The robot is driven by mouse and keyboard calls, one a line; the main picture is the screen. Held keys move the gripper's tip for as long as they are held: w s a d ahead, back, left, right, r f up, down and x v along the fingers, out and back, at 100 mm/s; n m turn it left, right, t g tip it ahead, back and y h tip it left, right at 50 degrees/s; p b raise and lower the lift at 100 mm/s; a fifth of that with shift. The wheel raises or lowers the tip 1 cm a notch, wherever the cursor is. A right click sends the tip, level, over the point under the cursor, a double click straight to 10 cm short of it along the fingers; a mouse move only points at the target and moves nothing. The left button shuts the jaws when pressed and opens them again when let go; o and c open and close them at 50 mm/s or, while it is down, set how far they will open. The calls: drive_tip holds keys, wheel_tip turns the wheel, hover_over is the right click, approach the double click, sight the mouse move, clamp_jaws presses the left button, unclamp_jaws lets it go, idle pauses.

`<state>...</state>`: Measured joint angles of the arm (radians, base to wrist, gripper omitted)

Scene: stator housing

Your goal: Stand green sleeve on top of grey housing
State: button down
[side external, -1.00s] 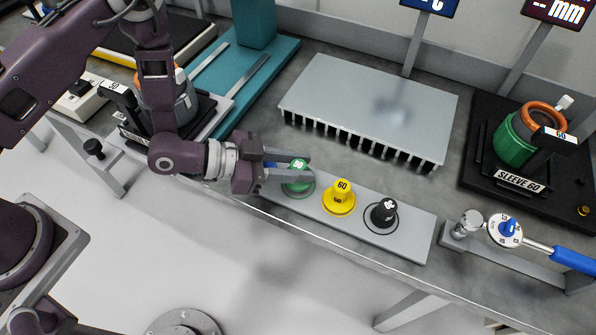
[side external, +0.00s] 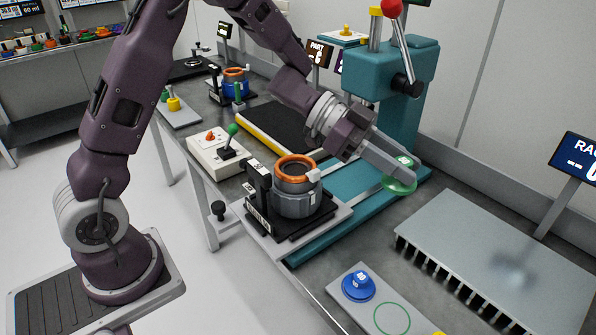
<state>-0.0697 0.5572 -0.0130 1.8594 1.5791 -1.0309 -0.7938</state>
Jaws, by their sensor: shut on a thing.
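My gripper (side external: 398,168) is shut on a small green flanged piece (side external: 400,187), which I take as the green sleeve. The piece has a pale label on top and a wide flange below the fingers. It is held in the air over the teal press base, to the right of the grey housing. The grey housing (side external: 297,200) stands upright in a black fixture (side external: 283,229), with an orange ring (side external: 295,170) at its open top. The fingers hide part of the held piece.
A grey strip (side external: 362,312) at the front holds a blue knob (side external: 358,283) and an empty green circle. A teal press (side external: 390,85) stands behind my gripper. A ribbed grey block (side external: 490,255) is at right. A joystick box (side external: 215,150) stands left of the housing.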

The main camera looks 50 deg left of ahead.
drive_tip(key=a+r+m+g, duration=0.1)
drive_tip(key=a+r+g, duration=0.1)
drive_tip(key=a, duration=0.8)
drive_tip(key=m+h, duration=0.1)
hover_over(295, 170)
drive_tip(key=shift+g, duration=0.3)
wheel_tip(295, 170, down, 10)
drive_tip(key=shift+w+r, duration=0.1)
drive_tip(key=shift+f, duration=0.25)
drive_tip(key=c, duration=1.1)
unclamp_jaws()
